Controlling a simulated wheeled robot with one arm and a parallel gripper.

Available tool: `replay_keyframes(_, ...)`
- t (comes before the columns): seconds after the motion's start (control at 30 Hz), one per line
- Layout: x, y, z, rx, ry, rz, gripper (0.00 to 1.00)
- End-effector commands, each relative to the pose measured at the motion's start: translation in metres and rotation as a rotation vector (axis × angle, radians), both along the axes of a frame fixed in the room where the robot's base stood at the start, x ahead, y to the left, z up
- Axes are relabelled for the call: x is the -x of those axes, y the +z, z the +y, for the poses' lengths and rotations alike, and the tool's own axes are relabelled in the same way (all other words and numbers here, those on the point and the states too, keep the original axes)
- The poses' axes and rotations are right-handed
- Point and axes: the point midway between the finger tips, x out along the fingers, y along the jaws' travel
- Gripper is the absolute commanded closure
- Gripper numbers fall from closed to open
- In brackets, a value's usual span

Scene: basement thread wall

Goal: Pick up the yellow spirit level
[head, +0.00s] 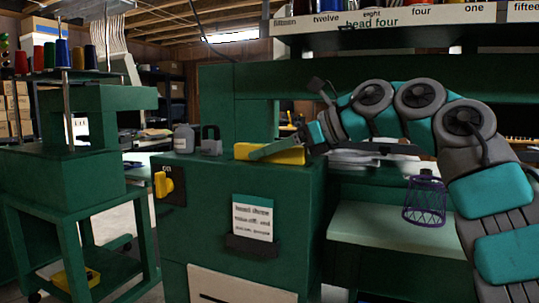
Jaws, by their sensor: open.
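A yellow block-like object (291,156), which looks like the spirit level, lies on top of the green machine cabinet (225,175), near its back right edge. My gripper (287,143) reaches in from the right and is open.
A yellow switch knob (164,184) and a paper notice (253,218) are on the cabinet front. A purple wire basket (425,201) is at right. A labelled shelf (400,17) hangs above.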

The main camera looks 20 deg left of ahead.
Motion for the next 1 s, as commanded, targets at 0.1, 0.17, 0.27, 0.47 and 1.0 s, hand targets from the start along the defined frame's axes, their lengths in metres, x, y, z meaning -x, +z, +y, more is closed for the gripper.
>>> replay_keyframes(0.1,-0.0002,0.0002,-0.0004,0.000,0.000,0.000,0.32)
replay_keyframes(0.17,-0.0001,0.0002,-0.0004,0.000,0.000,0.000,0.36)
replay_keyframes(0.27,0.0000,0.0002,-0.0004,0.000,0.000,0.000,0.47)
replay_keyframes(0.47,0.0001,0.0002,-0.0004,0.000,0.000,0.000,0.70)
replay_keyframes(1.0,0.0001,0.0002,-0.0005,0.000,0.001,0.001,1.00)
